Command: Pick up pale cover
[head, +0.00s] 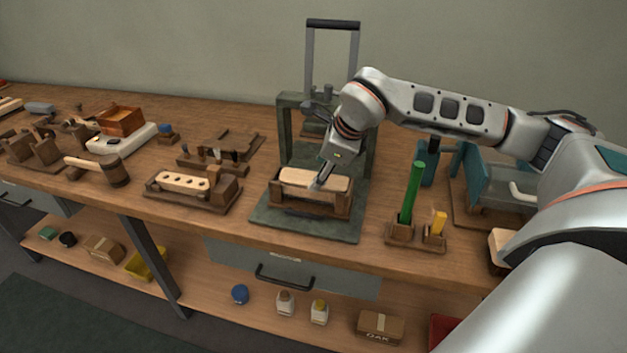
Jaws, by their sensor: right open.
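A pale wooden slab with rounded ends, which looks like the pale cover (335,183), lies level in a brown wooden cradle (300,202). The cradle stands on the dark green base plate (325,228) of a press. My left gripper is not in view.
The green press frame (287,125) with a tall handle (333,23) stands just behind. A pale block with holes (183,181) and a mallet (112,171) are to the left. A green stick (411,192) and a yellow piece (439,223) stand upright in holders to the right.

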